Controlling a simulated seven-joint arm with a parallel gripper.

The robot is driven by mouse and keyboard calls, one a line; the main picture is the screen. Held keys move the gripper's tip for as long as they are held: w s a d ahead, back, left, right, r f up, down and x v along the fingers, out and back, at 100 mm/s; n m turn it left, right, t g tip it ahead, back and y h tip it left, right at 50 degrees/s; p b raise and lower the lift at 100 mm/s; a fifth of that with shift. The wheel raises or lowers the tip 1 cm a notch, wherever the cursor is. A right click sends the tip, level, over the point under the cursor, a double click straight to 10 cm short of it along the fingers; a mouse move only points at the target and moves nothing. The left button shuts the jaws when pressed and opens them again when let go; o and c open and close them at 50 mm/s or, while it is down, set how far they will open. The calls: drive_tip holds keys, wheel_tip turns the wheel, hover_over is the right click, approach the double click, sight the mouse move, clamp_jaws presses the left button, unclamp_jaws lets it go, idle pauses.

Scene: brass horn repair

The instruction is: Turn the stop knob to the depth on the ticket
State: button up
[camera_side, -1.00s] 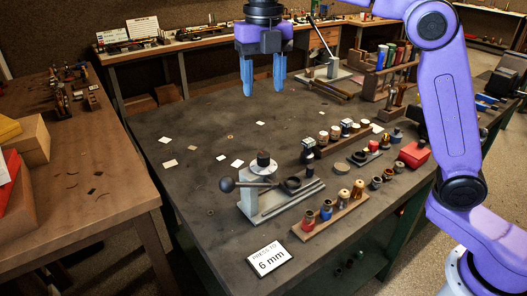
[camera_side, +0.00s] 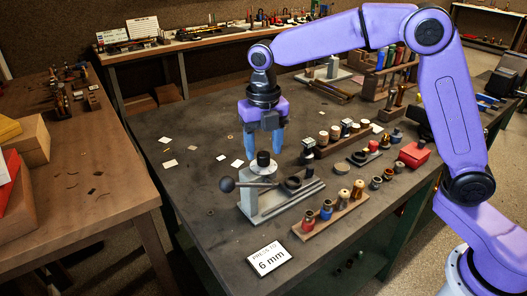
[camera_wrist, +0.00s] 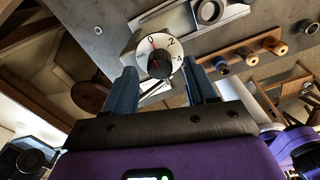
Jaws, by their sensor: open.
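The ticket (camera_side: 268,260) at the table's front edge reads "PRESS TO 6 mm". The stop knob (camera_side: 263,160) is a dark round knob on top of the grey press (camera_side: 250,200), which has a ball-ended lever at its left. In the wrist view the knob (camera_wrist: 161,66) sits on a white dial (camera_wrist: 177,45) showing 0, 2 and 4; a red line lies close to the 0. My gripper (camera_side: 264,148) is open and points down just above the knob. In the wrist view its fingers stand apart, either side of the knob, with nothing held.
A wooden rack (camera_side: 330,218) with several coloured-ring pieces stands right of the press. Behind it are another rack of small parts (camera_side: 335,136) and a red box (camera_side: 413,154). Paper scraps lie on the table, whose left part is mostly clear.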

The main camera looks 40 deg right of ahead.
drive_tip(key=shift+f, duration=1.05)
clamp_jaws()
